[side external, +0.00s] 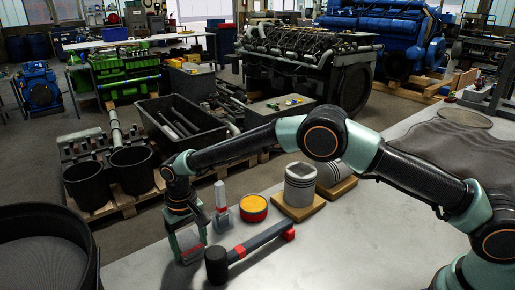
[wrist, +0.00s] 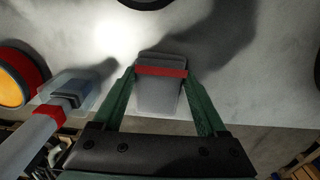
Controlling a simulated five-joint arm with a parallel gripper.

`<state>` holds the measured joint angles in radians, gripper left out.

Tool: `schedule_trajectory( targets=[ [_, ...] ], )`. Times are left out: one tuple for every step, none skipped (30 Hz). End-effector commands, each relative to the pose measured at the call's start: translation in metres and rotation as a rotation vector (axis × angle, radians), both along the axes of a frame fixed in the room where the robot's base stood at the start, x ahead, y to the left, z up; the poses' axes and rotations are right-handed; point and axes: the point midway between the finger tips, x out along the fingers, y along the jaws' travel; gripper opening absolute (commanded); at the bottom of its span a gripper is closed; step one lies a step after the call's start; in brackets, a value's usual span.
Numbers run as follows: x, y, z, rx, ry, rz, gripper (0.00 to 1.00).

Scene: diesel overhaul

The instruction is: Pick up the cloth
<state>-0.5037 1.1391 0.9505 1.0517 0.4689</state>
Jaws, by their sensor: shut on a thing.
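The cloth (wrist: 157,95) looks like a small folded grey pad with a red band across it. In the wrist view it sits between the two green fingers of my gripper (wrist: 160,73), which are shut on it from both sides. In the side view my gripper (side external: 189,245) points down near the left front of the pale bench. There the cloth is mostly hidden between the fingers. I cannot tell whether it touches the bench top.
A hammer (side external: 252,243) lies just right of my gripper. A small tool with a clear base (side external: 221,214), an orange-topped tin (side external: 253,207) and a piston (side external: 299,184) on a wooden block stand behind it. A black tub (side external: 45,252) is at left. The bench front is clear.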

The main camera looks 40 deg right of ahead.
Motion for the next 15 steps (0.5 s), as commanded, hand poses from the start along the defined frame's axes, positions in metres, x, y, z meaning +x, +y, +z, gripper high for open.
schedule_trajectory(
  targets=[
    [0.000, 0.000, 0.002, 0.000, -0.001, 0.000, 0.20],
    [0.000, 0.000, 0.004, 0.001, -0.001, 0.000, 0.20],
    [0.000, 0.000, 0.006, 0.001, -0.002, 0.000, 0.20],
    [0.001, 0.000, 0.009, 0.001, -0.002, 0.000, 0.19],
    [0.001, 0.000, 0.012, 0.001, -0.003, 0.000, 0.19],
    [0.001, 0.000, 0.016, 0.001, -0.002, 0.000, 0.19],
    [0.001, 0.000, 0.021, 0.001, -0.002, 0.000, 0.19],
    [0.001, 0.000, 0.025, 0.001, -0.003, 0.000, 0.19],
    [0.001, 0.000, 0.033, 0.002, -0.004, 0.000, 0.19],
    [0.001, 0.001, 0.039, 0.002, -0.004, 0.000, 0.19],
    [0.001, 0.001, 0.046, 0.002, -0.005, 0.000, 0.19],
    [0.001, 0.001, 0.056, 0.002, -0.005, 0.000, 0.19],
    [0.001, 0.001, 0.064, 0.003, -0.006, 0.000, 0.19],
    [0.001, 0.001, 0.072, 0.003, -0.006, 0.000, 0.19],
    [0.001, 0.001, 0.084, 0.003, -0.007, 0.000, 0.19]
  ],
)
